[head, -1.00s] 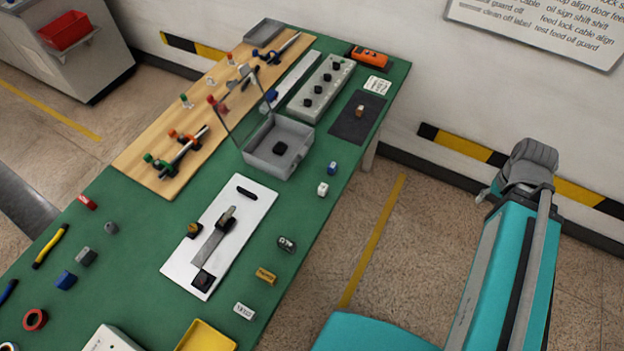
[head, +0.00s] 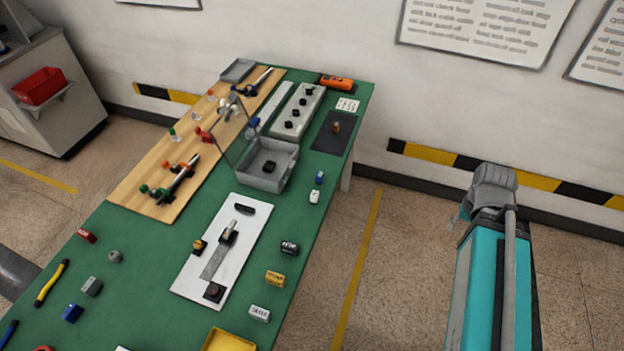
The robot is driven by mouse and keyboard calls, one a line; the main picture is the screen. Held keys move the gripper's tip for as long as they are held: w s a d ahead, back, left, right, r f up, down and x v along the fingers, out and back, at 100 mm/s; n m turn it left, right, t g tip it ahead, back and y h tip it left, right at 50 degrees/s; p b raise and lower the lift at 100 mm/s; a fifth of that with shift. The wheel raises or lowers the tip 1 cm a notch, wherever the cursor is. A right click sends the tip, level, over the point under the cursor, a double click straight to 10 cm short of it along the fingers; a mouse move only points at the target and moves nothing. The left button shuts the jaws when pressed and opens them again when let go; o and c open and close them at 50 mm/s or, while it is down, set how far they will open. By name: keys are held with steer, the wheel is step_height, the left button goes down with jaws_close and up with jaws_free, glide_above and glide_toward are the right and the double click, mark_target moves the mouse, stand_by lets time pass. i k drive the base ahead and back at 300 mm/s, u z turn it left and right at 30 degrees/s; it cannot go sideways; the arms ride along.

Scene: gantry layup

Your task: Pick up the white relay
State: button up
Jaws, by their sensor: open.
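A small white block with dark lettering on its front (head: 260,313) lies on the green table near its right edge, at the lower middle of the head view. It looks like the white relay. It stands in a row with a similar yellow block (head: 275,279) and a black block (head: 289,248), with gaps between them. A smaller white piece (head: 314,197) sits farther up the same edge, beside a blue one (head: 319,177).
A white plate with a metal strip (head: 187,282) lies left of the row. A yellow tray (head: 228,342) is just below the white block. A grey bin (head: 262,181) with a clear panel stands farther back. Floor right of the table (head: 400,270) is clear.

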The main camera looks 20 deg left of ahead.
mark_target(315, 195)
steer(key=u, duration=1.1)
steer(key=i, duration=1.35)
